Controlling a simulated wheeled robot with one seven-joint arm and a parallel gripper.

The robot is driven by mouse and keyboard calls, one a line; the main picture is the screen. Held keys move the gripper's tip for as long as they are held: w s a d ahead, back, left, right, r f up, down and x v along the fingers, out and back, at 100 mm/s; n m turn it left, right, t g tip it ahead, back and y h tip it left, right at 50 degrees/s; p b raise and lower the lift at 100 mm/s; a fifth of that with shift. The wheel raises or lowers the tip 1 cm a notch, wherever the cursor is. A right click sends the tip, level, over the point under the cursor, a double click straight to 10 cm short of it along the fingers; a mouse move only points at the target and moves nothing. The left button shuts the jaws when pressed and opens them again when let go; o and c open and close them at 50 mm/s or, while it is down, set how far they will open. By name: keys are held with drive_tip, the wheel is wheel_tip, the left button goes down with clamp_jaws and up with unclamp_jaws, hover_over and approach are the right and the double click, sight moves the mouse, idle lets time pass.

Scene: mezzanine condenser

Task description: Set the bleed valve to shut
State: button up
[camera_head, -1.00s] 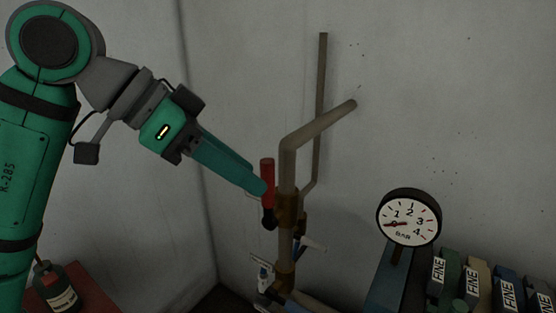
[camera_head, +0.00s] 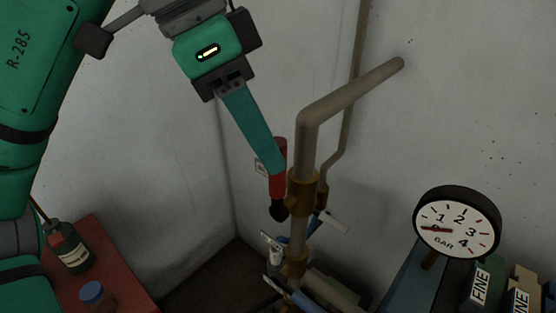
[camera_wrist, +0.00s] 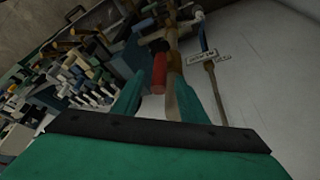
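A red lever handle (camera_head: 279,168) with a dark lower end stands nearly upright beside a brass fitting (camera_head: 303,190) on the vertical pipe. I cannot read a label that names it as the bleed valve. My gripper (camera_head: 274,165) reaches down from the upper left, its fingertips at the red handle. In the wrist view the red handle (camera_wrist: 159,72) shows between the two teal fingers (camera_wrist: 158,103), which stand apart with visible gaps. I cannot tell whether either finger touches it. A small label plate (camera_head: 261,168) behind is partly hidden.
The grey pipe (camera_head: 345,95) bends to the wall close right of my gripper. A gauge (camera_head: 457,225) reads near 0 bar. A red surface (camera_head: 112,268) with bottles is lower left.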

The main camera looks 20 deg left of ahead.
sight(277, 178)
drive_tip(key=shift+x, duration=2.6)
drive_tip(key=shift+s, duration=0.1)
clamp_jaws()
